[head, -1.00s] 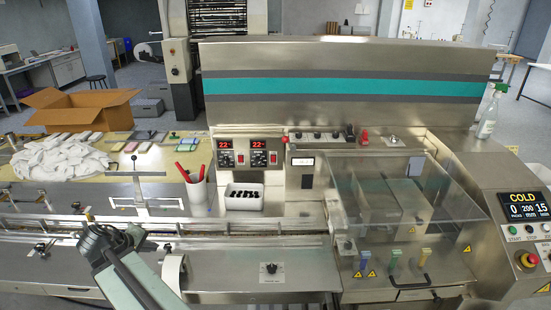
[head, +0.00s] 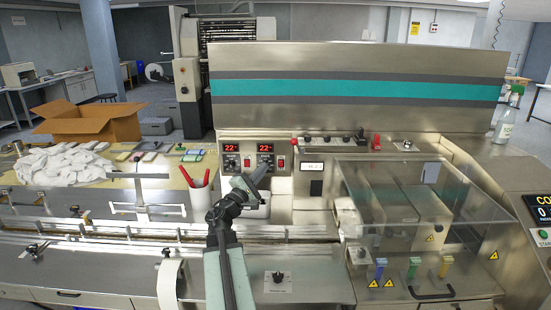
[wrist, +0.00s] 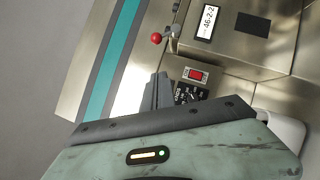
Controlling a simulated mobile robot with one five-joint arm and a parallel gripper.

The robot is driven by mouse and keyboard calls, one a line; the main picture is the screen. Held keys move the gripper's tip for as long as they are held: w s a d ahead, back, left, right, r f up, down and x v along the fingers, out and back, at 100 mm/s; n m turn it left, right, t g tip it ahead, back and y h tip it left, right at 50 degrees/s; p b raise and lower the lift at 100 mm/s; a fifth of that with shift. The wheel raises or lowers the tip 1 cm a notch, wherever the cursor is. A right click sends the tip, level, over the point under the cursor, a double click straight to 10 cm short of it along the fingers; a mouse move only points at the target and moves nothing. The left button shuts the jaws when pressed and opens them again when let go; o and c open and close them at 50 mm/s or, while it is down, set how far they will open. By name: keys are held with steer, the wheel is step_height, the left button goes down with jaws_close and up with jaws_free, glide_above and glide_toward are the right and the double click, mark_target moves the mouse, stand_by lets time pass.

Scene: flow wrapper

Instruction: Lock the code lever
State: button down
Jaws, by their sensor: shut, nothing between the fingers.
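The code lever shows in the wrist view as a small metal lever with a red ball knob (wrist: 156,38), beside a code display (wrist: 208,21). In the head view its red knob (head: 294,141) is tiny, just left of the display (head: 312,166) on the machine's front. Its exact position is too small to read there. My gripper (head: 263,168) is raised in front of the temperature controllers, below and left of the lever. In the wrist view my gripper (wrist: 158,76) has its fingers together and empty, apart from the red knob.
Two temperature controllers (head: 231,162) with red switches sit close behind my gripper. A white bin (head: 258,206) is partly hidden by my arm. A cup of red-handled tools (head: 199,198) stands left. A clear guard (head: 425,195) covers the machine at right.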

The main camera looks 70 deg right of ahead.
steer(key=s+r+p+x, duration=0.1)
steer(key=p+x, duration=0.3)
steer(key=x, duration=0.8)
steer(key=shift+s+a, duration=0.3)
steer(key=shift+s, duration=0.5)
